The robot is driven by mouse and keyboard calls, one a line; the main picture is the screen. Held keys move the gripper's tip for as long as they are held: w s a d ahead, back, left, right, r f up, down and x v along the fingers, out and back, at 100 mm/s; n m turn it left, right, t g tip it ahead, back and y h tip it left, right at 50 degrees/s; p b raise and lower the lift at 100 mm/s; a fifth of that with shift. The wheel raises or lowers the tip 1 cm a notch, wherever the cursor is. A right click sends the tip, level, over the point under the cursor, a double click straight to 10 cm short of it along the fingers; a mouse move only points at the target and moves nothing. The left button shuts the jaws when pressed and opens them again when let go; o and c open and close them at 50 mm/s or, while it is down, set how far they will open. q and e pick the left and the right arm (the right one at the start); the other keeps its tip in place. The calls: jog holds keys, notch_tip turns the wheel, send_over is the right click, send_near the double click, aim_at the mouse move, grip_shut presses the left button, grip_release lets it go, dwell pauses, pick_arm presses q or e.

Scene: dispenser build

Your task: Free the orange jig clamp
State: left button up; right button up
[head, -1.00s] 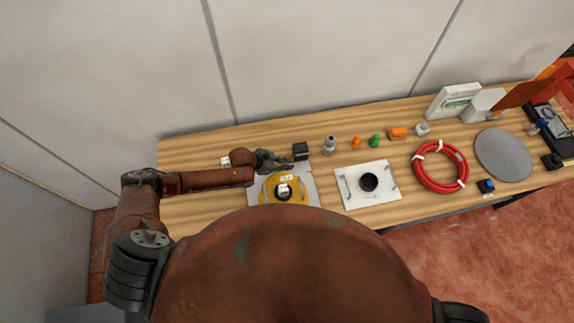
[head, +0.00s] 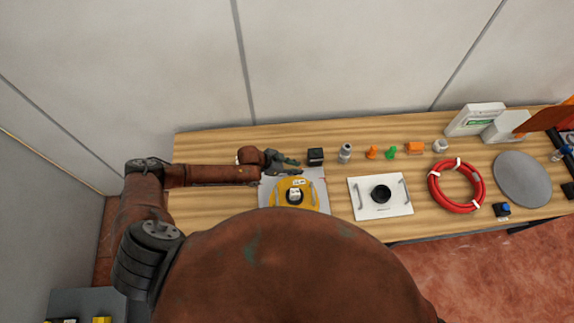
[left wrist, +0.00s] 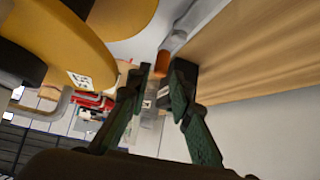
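My left gripper (head: 287,163) is low over the back edge of the pale jig plate (head: 265,194). Its fingers are apart with nothing seen between them; the left wrist view shows the gap (left wrist: 162,70). That view also shows an orange-tipped grey rod (left wrist: 172,46) by the plate's edge, just beyond the fingertips and apparently not touched. It looks like the orange clamp's handle; in the head view the gripper and its surroundings do not let me make it out. A yellow domed part (head: 280,195) sits on the plate, also large in the left wrist view (left wrist: 70,45). My right gripper is out of view.
A black box (head: 315,156) stands just right of the gripper. A grey bottle (head: 345,153), small orange and green parts and an orange block (head: 414,148) line the back. A white plate (head: 362,205), red hose coil (head: 434,189) and grey disc (head: 522,180) lie rightward.

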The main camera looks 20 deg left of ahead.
pick_arm(q)
jog(key=v, duration=0.9)
